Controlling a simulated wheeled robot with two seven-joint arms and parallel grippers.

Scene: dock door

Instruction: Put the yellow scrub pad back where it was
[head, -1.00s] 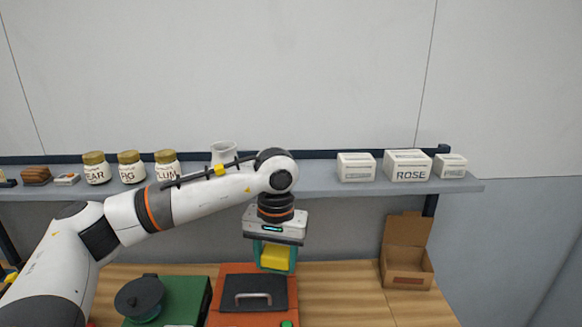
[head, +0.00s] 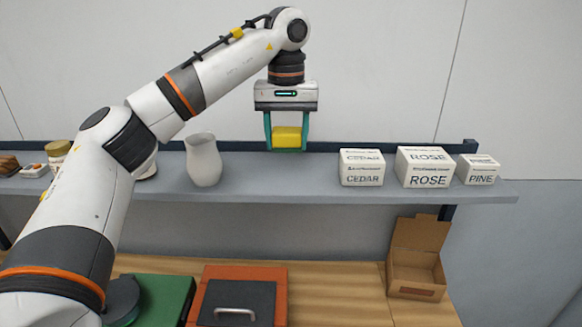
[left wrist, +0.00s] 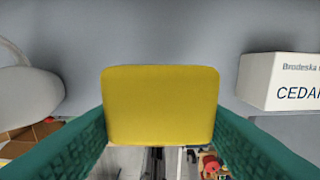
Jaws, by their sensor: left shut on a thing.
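The yellow scrub pad (head: 287,137) is held between the teal fingers of my left gripper (head: 287,146). In the head view the pad shows in front of the back of the grey shelf (head: 262,180), in the gap between a white vase and the CEDAR box. In the left wrist view the pad (left wrist: 160,106) fills the middle, with a teal finger on each side. Whether the pad touches the shelf is hard to tell; it seems to be above it. My right gripper does not show.
The white vase (head: 204,160) stands left of the pad. The CEDAR (head: 362,168), ROSE (head: 425,168) and PINE (head: 478,170) boxes stand to the right. Below are an open cardboard box (head: 417,262), a red case (head: 275,283) and a green case (head: 165,298) on the wooden bench.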

